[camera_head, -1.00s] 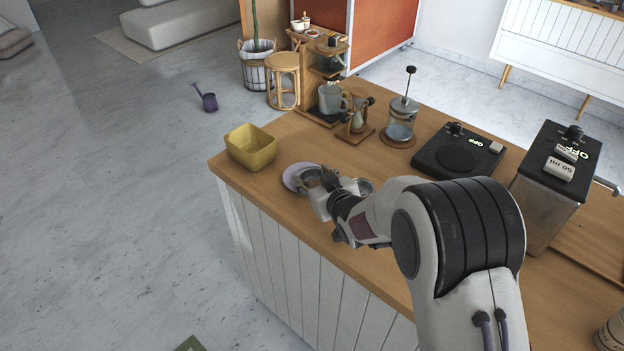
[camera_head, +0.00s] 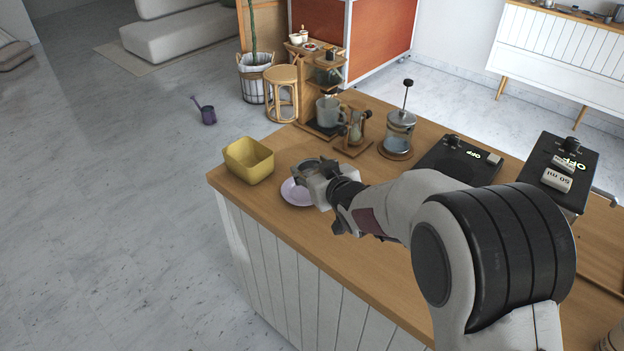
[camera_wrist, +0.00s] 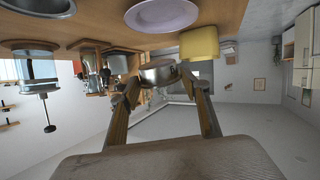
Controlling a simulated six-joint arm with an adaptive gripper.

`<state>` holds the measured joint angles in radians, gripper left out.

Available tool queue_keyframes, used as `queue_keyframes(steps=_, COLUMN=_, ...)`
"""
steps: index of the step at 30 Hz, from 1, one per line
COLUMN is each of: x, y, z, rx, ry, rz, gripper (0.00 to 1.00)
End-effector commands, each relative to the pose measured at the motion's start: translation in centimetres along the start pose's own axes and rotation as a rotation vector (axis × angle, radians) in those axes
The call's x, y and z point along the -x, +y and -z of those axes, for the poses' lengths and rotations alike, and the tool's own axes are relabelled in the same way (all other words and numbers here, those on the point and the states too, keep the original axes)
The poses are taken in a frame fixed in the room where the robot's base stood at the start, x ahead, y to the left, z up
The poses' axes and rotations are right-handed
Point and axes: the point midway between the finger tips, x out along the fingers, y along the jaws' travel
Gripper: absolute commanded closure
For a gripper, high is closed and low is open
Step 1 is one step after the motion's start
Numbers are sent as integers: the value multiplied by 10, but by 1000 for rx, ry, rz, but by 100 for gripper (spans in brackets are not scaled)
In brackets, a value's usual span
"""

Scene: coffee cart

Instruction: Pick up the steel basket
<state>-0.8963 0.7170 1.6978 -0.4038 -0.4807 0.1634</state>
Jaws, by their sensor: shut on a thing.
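The steel basket (camera_wrist: 158,74) is a small round metal cup, held between the two fingertips in the wrist view. My gripper (camera_wrist: 158,82) is shut on it. In the head view the basket (camera_head: 306,166) shows at the tip of my gripper (camera_head: 313,174), partly hidden by the fingers. It appears raised above the counter, over the far side of the pale lilac saucer (camera_head: 294,194). The saucer (camera_wrist: 162,14) looks empty in the wrist view, clear of the basket.
A yellow tub (camera_head: 249,160) stands left of the saucer near the counter's end. A black scale (camera_head: 458,160) lies to the right. A steel vessel (camera_wrist: 36,6) shows in the wrist view.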

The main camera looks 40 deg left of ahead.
Motion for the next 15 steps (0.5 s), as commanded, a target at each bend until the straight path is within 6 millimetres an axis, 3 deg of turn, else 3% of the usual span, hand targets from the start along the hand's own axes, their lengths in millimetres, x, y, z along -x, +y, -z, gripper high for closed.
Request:
queue_keyframes(steps=6, x=8, y=2, z=20, rx=1, ry=1, rz=1, gripper=75)
queue_keyframes(steps=15, x=10, y=3, z=24, rx=0, ry=0, rz=0, gripper=75)
